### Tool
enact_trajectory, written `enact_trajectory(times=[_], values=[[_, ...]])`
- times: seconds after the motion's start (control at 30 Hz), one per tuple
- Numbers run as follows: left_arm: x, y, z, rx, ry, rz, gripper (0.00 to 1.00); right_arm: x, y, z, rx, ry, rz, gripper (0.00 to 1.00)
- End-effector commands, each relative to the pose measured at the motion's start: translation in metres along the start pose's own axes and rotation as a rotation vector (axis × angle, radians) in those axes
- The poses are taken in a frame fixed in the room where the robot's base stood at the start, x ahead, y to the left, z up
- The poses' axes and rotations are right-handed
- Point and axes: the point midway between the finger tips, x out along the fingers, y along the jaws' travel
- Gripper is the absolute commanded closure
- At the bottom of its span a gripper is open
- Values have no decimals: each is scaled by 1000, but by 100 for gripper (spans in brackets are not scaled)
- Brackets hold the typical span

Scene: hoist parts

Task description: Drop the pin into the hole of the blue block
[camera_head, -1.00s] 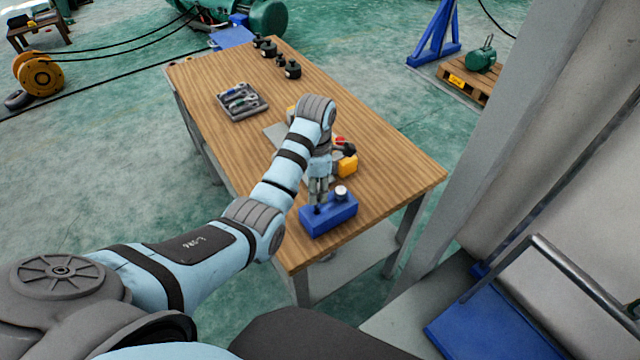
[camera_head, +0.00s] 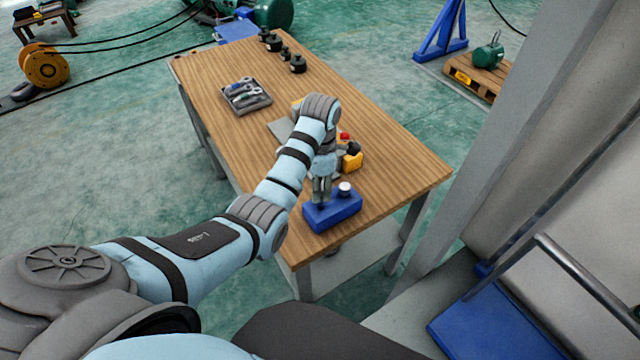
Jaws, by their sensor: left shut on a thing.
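The blue block (camera_head: 334,213) lies on the wooden table (camera_head: 395,180) near its front edge. A small white-topped round piece (camera_head: 345,188) stands up from the right part of its top. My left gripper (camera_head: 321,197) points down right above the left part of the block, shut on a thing. I take this to be the pin, but the fingers hide it and it is too small to make out. The hole is not visible, and I cannot tell whether the pin is in it. My right gripper is out of view.
A yellow piece with a red knob (camera_head: 352,160) sits behind the block, partly hidden by my arm. A grey tray of tools (camera_head: 246,95) and several black weights (camera_head: 298,64) stand farther back. The table's right side is clear. A grey column (camera_head: 490,130) rises beyond the table's right side.

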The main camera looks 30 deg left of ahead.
Motion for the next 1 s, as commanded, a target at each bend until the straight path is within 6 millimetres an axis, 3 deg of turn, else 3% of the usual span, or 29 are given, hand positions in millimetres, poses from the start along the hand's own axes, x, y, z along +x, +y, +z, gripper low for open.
enact_trajectory(times=[1.0], values=[[31, 1, 0, 0, 0, 0, 100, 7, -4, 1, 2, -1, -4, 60]])
